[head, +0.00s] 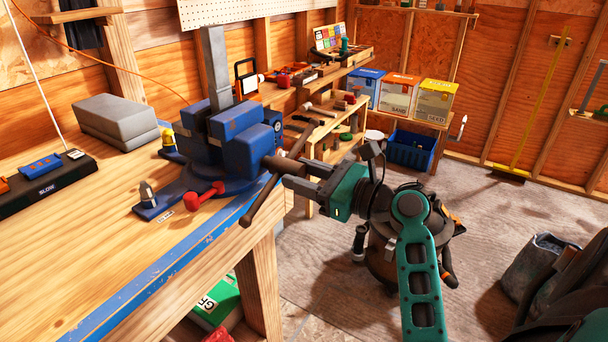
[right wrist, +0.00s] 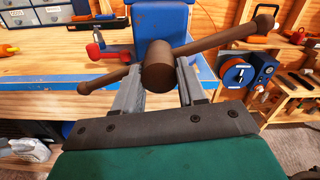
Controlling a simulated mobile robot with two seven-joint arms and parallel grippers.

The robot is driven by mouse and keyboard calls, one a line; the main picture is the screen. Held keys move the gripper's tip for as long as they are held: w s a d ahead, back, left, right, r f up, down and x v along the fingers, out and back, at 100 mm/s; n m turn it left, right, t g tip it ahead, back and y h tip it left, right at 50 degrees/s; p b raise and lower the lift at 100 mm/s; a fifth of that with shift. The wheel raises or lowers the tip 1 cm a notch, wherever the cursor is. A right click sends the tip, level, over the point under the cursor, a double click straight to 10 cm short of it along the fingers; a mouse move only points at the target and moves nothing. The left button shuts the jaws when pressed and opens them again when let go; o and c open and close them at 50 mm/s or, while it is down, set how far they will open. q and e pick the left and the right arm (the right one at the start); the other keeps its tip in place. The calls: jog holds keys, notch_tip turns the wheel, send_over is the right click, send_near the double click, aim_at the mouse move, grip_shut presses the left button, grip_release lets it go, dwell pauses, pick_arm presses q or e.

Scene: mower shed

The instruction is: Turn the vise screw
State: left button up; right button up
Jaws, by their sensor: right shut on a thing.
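The blue vise (head: 240,132) sits at the bench's edge in the head view, with a grey metal bar (head: 216,65) upright in its jaws. Its brown screw (head: 278,163) sticks out toward my right gripper (head: 292,174), with a long handle bar (head: 262,203) through it, slanting. In the right wrist view, the round screw head (right wrist: 158,66) sits between my gripper's two grey fingers (right wrist: 158,88). The handle bar (right wrist: 220,38) tilts up to the right there. The right gripper is shut on the screw head. My left gripper is out of view.
The wooden workbench (head: 110,240) has a blue front edge. A red-handled part (head: 204,196) lies by the vise base, and a grey block (head: 115,120) lies behind. Shelves with boxes (head: 398,95) stand at the back. A dark round canister (head: 385,255) stands below my right arm.

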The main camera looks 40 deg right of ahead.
jog(key=c, duration=0.4)
jog(key=shift+n, duration=0.3)
